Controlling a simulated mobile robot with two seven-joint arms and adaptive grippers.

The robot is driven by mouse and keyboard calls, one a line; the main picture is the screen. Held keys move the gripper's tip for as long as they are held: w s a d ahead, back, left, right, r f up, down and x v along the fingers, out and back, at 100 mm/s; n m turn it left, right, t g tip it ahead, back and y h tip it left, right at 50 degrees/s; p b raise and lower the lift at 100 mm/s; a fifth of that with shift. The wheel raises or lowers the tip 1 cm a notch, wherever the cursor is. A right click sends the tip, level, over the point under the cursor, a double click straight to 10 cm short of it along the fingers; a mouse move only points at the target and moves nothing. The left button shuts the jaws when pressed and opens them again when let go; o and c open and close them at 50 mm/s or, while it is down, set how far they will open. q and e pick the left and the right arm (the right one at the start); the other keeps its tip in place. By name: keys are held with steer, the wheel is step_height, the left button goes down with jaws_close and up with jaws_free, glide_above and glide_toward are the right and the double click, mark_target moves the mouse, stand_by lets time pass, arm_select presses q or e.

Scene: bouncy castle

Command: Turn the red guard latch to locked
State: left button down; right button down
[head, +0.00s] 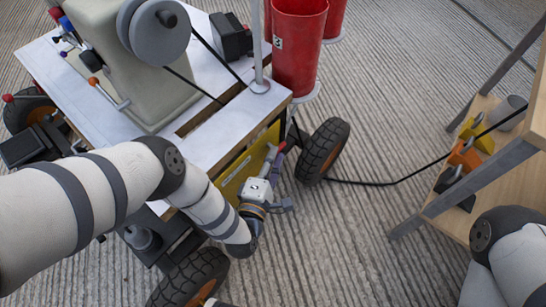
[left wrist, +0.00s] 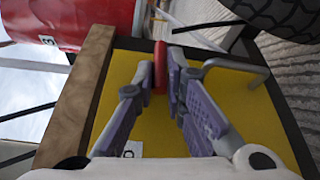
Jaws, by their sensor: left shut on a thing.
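The red guard latch (left wrist: 160,66) shows in the left wrist view as an upright red handle against a yellow panel (left wrist: 125,78). The purple-grey fingers of my left gripper (left wrist: 160,82) stand on either side of it and are shut on it. In the head view, my left gripper (head: 275,163) is low at the cart's right side, by the yellow panel (head: 242,172). Only a small red end of the latch (head: 282,147) shows there. Any lock marking is hidden or too small to read. My right gripper is out of view.
The cart (head: 222,137) carries a beige machine (head: 133,75) and red buckets (head: 297,45). A black wheel (head: 322,150) is just right of my left gripper. A metal bar (left wrist: 235,65) is beside the latch. A wooden shelf unit (head: 465,205) stands right; floor between is mostly clear, crossed by a black cable (head: 372,184).

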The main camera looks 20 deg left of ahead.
arm_select(q)
steer(key=shift+w+r, duration=0.1)
steer(key=shift+w, duration=0.05)
steer(key=c, duration=1.6)
jaws_free()
steer(key=shift+c, duration=0.2)
steer(key=s, duration=0.7)
steer(key=shift+s+r, duration=0.2)
steer(key=shift+s, duration=0.1)
